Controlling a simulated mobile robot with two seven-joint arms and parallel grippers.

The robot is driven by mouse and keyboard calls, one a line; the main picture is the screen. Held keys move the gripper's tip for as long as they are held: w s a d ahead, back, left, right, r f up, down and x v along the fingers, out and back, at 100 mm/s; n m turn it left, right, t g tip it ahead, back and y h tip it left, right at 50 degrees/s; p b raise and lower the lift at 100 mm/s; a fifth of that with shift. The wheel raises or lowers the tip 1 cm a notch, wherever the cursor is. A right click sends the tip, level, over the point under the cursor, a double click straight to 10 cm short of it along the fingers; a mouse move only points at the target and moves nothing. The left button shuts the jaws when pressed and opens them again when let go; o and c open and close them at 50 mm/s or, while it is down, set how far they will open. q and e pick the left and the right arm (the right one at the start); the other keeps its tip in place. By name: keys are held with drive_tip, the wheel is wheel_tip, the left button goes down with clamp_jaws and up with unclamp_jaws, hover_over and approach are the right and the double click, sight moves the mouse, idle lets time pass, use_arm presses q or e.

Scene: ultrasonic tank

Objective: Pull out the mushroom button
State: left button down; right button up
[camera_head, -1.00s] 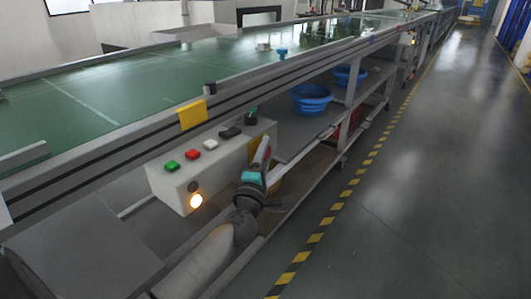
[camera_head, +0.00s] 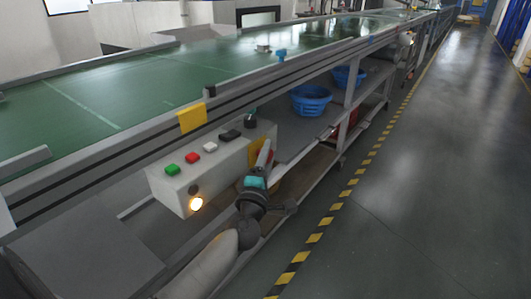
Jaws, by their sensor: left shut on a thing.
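The control box (camera_head: 168,192) is a pale box hung under the conveyor's near edge. The red mushroom button (camera_head: 271,150) sits on a yellow patch (camera_head: 253,157) at the right part of its front face, mostly hidden by my gripper. My left gripper (camera_head: 263,152) comes up from the bottom of the view and is shut on the mushroom button. Its fingertips and the exact contact are small and partly hidden. My right gripper is not in view.
Green (camera_head: 172,169), red (camera_head: 192,157) and white (camera_head: 210,146) buttons and black switches line the box top. A lamp (camera_head: 196,203) glows on its front. Blue baskets (camera_head: 311,99) stand on the shelf to the right. The floor beyond the striped line is clear.

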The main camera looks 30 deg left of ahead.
use_arm(q)
drive_tip(key=shift+d+f, duration=0.1)
drive_tip(key=shift+d, duration=0.2)
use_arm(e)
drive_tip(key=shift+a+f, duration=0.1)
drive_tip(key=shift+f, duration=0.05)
use_arm(q)
drive_tip(key=c, duration=0.5)
unclamp_jaws()
drive_tip(key=shift+o, duration=1)
drive_tip(key=shift+s, duration=0.1)
drive_tip(key=p+v, duration=0.1)
drive_tip(key=v, duration=1.4)
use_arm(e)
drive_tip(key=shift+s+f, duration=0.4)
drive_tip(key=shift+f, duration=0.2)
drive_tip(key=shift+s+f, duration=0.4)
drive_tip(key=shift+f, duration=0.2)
use_arm(q)
drive_tip(key=shift+s, duration=0.1)
